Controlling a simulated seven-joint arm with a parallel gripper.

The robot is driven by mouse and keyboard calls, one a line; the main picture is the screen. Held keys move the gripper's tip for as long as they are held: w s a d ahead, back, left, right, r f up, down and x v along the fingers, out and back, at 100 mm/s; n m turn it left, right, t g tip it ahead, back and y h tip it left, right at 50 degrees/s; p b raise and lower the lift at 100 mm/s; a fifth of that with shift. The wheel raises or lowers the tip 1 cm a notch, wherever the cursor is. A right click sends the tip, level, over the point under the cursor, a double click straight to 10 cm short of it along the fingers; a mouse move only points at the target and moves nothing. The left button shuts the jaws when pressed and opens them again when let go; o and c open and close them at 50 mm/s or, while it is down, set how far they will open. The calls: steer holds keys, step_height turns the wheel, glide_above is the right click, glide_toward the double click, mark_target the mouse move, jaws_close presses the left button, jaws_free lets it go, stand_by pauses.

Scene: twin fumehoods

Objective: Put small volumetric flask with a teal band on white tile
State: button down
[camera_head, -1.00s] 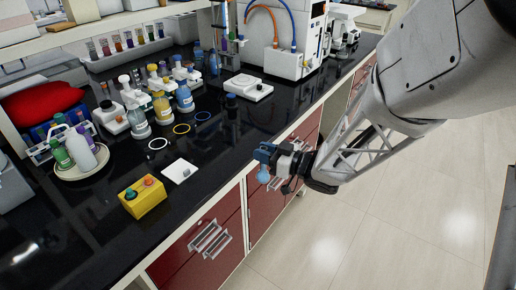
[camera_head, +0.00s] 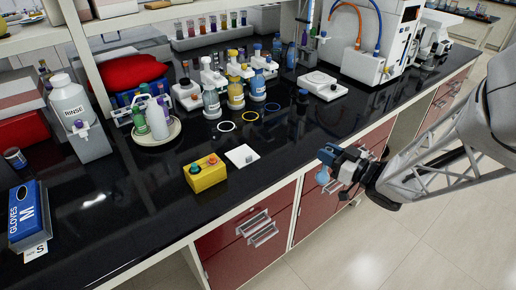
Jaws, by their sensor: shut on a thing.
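My gripper (camera_head: 328,160) is shut on a small flask (camera_head: 322,177) with a light-blue round bulb, which hangs below the fingers. The fingers hide the flask's neck, and I cannot make out a teal band. The gripper and flask are off the front edge of the black bench, in front of the red drawers. The white tile (camera_head: 236,153) lies flat on the bench to the left of the gripper, with a small greyish thing on it.
A yellow box (camera_head: 205,178) with coloured knobs stands just left of the tile. Coloured rings (camera_head: 226,127) and several bottles (camera_head: 236,95) are behind it. A white flat device (camera_head: 323,85) sits further right. The bench front between tile and gripper is clear.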

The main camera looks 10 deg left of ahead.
steer(key=s+a+r+n+g+y, duration=0.1)
steer(key=s+a+r+n+g, duration=0.1)
steer(key=a, duration=0.7)
steer(key=s+a+r+n+g+y, duration=0.1)
steer(key=a+g, duration=0.3)
steer(key=a, duration=0.6)
steer(key=shift+s+a+r+n+y, duration=0.15)
steer(key=shift+s+r+n+y, duration=0.3)
steer(key=shift+r+n, duration=0.3)
steer(key=w+a, duration=0.3)
steer(key=w, duration=0.3)
steer(key=w+a+f, duration=0.1)
steer(key=w+a, duration=0.2)
steer(key=w, duration=0.4)
steer(key=shift+w+a+f, duration=0.2)
steer(key=shift+a, duration=0.2)
steer(key=shift+w+a+f, duration=0.1)
steer(key=shift+w+f, duration=0.1)
steer(key=shift+f, duration=0.7)
steer(key=shift+w+a+f, duration=0.1)
steer(key=shift+w+f, duration=0.1)
steer(key=shift+f, duration=0.7)
